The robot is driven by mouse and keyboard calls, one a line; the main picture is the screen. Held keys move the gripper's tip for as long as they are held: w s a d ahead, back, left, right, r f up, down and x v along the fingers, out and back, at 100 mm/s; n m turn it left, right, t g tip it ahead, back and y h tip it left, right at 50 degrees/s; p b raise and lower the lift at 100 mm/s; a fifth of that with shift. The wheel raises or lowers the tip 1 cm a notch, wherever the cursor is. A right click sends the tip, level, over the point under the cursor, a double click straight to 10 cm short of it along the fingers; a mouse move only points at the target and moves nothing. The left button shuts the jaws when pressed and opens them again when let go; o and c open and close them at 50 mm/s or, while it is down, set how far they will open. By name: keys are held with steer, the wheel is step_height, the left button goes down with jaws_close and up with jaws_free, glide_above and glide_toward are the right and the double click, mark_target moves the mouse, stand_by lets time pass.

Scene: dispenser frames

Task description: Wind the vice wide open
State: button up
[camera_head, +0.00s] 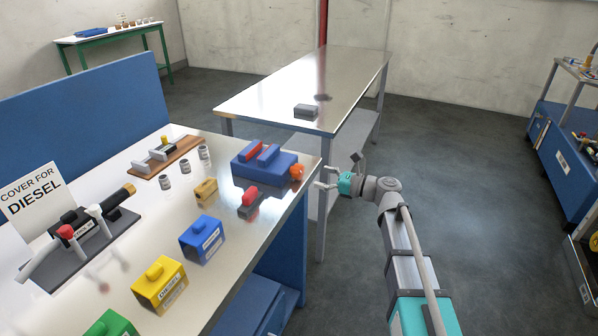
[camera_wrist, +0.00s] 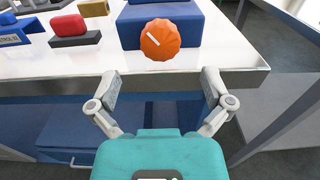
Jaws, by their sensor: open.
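The vice is a blue block (camera_head: 253,173) at the right end of the workbench, with a red jaw block (camera_head: 250,150) and a blue jaw block (camera_head: 268,155) on top. They stand close together with a narrow gap. An orange fluted knob (camera_head: 297,172) sits on its right side, facing my gripper. In the wrist view the orange knob (camera_wrist: 160,40) shows a white line slanting from upper left to lower right. My gripper (camera_head: 327,178) is open and empty, off the bench edge. Its fingers (camera_wrist: 160,85) point at the knob, one to each side, apart from it.
On the workbench (camera_head: 225,225) stand a red-topped block (camera_head: 250,200), a blue box (camera_head: 202,239), a yellow diesel box (camera_head: 160,284) and a lever unit (camera_head: 85,240). A steel table (camera_head: 270,95) stands behind. Floor right of the bench is clear.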

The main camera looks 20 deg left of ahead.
mark_target(302, 172)
steer(key=a, duration=0.7)
steer(key=shift+w+a, duration=0.15)
steer(key=shift+w, duration=0.2)
steer(key=shift+c, duration=0.3)
steer(key=c, duration=1.1)
